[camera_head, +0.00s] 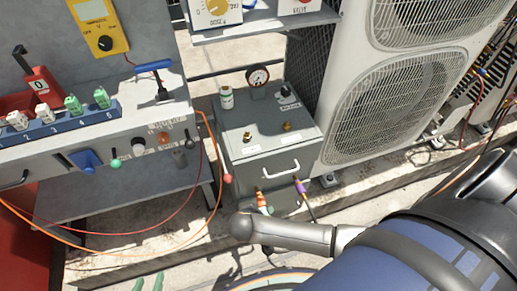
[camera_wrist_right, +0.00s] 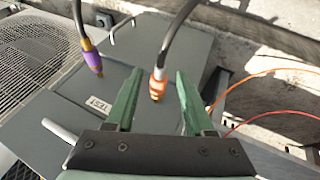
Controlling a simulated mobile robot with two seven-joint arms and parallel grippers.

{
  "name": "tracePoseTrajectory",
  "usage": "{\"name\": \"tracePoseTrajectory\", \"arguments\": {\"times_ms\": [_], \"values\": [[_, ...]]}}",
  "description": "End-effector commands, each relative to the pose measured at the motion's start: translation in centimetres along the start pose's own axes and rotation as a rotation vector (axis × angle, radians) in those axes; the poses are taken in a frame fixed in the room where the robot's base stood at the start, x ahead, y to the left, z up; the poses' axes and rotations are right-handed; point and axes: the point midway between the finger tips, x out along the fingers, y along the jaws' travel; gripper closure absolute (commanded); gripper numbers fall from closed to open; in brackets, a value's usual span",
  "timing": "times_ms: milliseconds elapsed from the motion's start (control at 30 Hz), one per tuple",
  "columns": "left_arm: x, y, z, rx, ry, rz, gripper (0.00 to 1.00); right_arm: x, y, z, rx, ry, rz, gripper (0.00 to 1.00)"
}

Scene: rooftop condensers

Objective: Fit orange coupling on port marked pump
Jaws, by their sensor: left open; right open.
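The orange coupling (camera_head: 262,201) hangs on a dark hose at the front of the grey box (camera_head: 240,176). In the right wrist view the orange coupling (camera_wrist_right: 157,85) shows between the two green fingers of my right gripper (camera_wrist_right: 159,72), which is open; I see no contact. Two brass ports, a left one (camera_head: 247,137) and a right one (camera_head: 286,127), stand bare on the box top. Their white labels are too small to read. My left gripper (camera_head: 148,284) shows only its green fingertips at the bottom edge, apart and empty.
A purple coupling (camera_head: 300,187) hangs right of the orange one, near the box handle (camera_head: 281,173). A bottle (camera_head: 226,97) and a gauge (camera_head: 258,76) stand at the back of the box. A condenser (camera_head: 395,100) is to the right, a grey bench (camera_head: 150,112) left.

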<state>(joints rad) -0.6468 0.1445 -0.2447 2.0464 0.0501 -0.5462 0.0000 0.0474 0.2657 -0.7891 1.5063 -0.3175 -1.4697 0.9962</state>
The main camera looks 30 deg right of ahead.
Motion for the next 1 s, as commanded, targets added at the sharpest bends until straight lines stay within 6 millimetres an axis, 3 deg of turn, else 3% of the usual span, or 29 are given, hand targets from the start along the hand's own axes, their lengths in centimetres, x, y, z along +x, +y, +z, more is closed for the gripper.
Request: {"name": "tracePoseTrajectory", "arguments": {"times_ms": [200, 567, 1000], "values": [[0.5, -0.2, 0.6, 0.003, -0.001, -0.003, 0.5, 2.2, 0.0, 0.0, 0.0, 0.001, 0.0, 0.46], [0.3, -0.3, 0.5, 0.002, -0.001, -0.004, 0.5, 2.4, 0.0, 0.0, -0.001, 0.0, -0.001, 0.48], [0.3, -0.3, 0.6, 0.002, -0.002, -0.004, 0.5, 2.4, 0.0, 0.0, -0.001, 0.0, -0.001, 0.97]]}}
